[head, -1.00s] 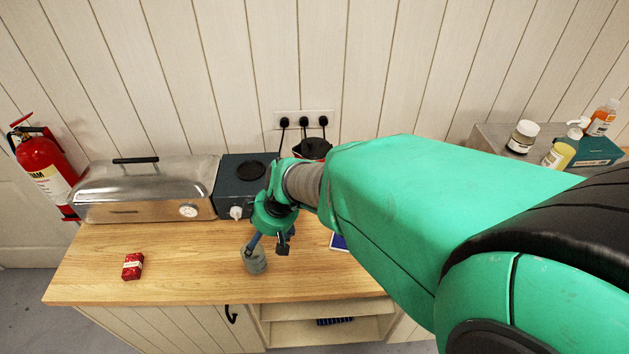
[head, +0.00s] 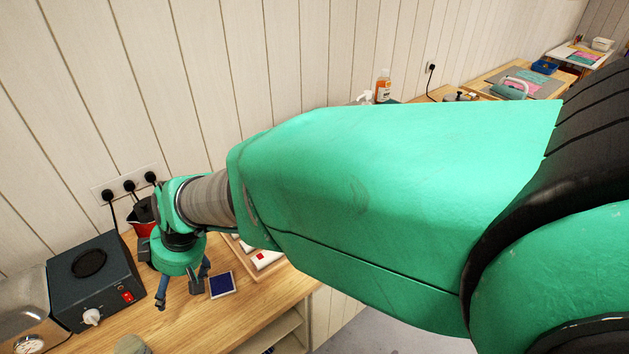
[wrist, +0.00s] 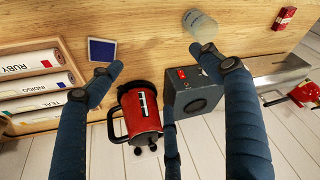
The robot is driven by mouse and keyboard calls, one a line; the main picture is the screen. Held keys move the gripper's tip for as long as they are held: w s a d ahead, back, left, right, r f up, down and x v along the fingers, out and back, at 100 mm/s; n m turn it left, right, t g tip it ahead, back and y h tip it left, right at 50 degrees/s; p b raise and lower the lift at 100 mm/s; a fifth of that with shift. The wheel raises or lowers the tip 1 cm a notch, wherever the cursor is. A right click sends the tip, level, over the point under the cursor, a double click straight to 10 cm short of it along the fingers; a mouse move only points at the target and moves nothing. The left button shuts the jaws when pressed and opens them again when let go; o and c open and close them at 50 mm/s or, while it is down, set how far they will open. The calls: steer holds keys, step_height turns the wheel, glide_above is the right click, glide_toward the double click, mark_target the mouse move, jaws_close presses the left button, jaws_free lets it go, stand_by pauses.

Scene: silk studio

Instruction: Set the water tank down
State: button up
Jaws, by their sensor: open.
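The likely water tank, a small translucent grey cylinder (wrist: 200,27), stands on the wooden worktop near its edge in the wrist view. Only its top shows at the bottom edge of the head view (head: 131,344). My gripper (head: 180,290) is above the worktop, to the right of the tank and apart from it. In the wrist view its blue fingers (wrist: 160,65) are spread, with nothing between them.
A red kettle (wrist: 140,112) and a dark hotplate box (head: 95,280) stand by the wall. A blue pad (head: 221,285) and a tray of labelled packs (wrist: 40,85) lie nearby. A red packet (wrist: 284,18) lies beyond the tank. Bare worktop surrounds the tank.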

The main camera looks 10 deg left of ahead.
steer(key=w+d+r+m+t, duration=0.1)
steer(key=w+d+r+m, duration=0.2)
steer(key=d, duration=0.6)
steer(key=w+d+r+m+t, duration=0.1)
steer(key=w+d+r+m, duration=0.1)
steer(key=d+r, duration=0.6)
steer(key=w+d+r+m+t, duration=0.1)
steer(key=w+d+r+m, duration=0.15)
steer(key=d, duration=0.85)
steer(key=s+d+r+m+h, duration=0.1)
steer(key=s+d+m, duration=0.2)
steer(key=d, duration=0.6)
steer(key=s+d+r+m+t+h, duration=0.1)
steer(key=s+d+m+h, duration=0.1)
steer(key=d, duration=0.8)
steer(key=s+d+r+m+t+h, duration=0.1)
steer(key=s+d+m, duration=0.4)
steer(key=d, duration=0.4)
steer(key=shift+s+d, duration=0.35)
steer(key=shift+s, duration=0.3)
steer(key=shift+f, duration=0.1)
step_height(320, 180, down, 4)
steer(key=b, duration=0.4)
steer(key=shift+r, duration=0.2)
